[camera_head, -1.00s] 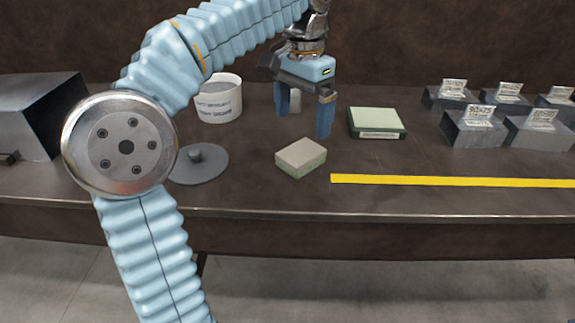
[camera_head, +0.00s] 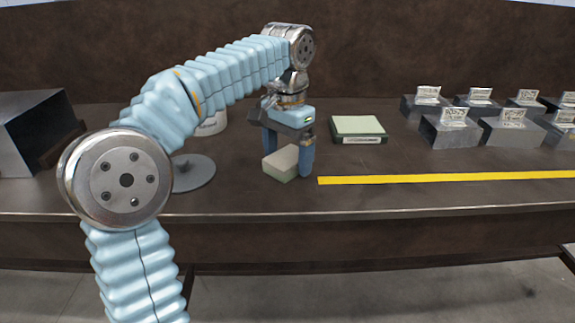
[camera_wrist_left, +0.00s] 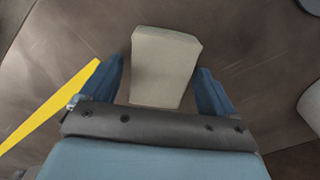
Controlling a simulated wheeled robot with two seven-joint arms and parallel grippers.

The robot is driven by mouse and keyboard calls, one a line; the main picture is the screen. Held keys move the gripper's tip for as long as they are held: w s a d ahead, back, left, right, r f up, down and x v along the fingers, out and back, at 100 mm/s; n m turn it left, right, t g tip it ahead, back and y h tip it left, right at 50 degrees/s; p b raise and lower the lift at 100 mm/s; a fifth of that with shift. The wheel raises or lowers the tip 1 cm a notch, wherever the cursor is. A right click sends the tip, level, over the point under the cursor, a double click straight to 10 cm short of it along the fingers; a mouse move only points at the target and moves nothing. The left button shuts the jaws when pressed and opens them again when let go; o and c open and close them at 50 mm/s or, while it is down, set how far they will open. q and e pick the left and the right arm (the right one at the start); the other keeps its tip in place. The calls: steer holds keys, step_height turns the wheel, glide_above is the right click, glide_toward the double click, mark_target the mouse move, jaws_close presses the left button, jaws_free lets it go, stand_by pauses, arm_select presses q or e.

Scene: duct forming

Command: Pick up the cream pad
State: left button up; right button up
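The cream pad (camera_head: 281,164), a block with a pale top and greenish side, lies on the brown table. It also shows in the left wrist view (camera_wrist_left: 163,62), lying between the two blue fingers. My left gripper (camera_head: 287,162) points down over the pad with its fingers apart, one on each side. In the left wrist view the open gripper (camera_wrist_left: 164,88) shows a gap between each finger and the pad. The gripper partly covers the pad in the head view. My right gripper is not in view.
A yellow strip (camera_head: 450,178) runs right from beside the pad. A green pad on a dark labelled base (camera_head: 357,128) sits behind it. Grey blocks with cards (camera_head: 450,132) stand at right. A grey disc (camera_head: 190,172) and a partly hidden white tub (camera_head: 212,124) are at left.

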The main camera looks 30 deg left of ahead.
mark_target(288, 156)
arm_select(q)
steer(key=c, duration=1)
steer(key=shift+r, duration=0.35)
step_height(288, 156, up, 3)
steer(key=shift+p, duration=0.65)
steer(key=s+d+r, duration=0.5)
steer(key=s+r, duration=0.1)
steer(key=s, duration=0.1)
steer(key=s+d+r+p, duration=0.1)
steer(key=s+d+r, duration=0.2)
steer(key=s, duration=0.1)
steer(key=shift+d+r, duration=0.15)
steer(key=shift+d, duration=0.15)
steer(key=o, duration=0.5)
steer(key=shift+c, duration=1.4)
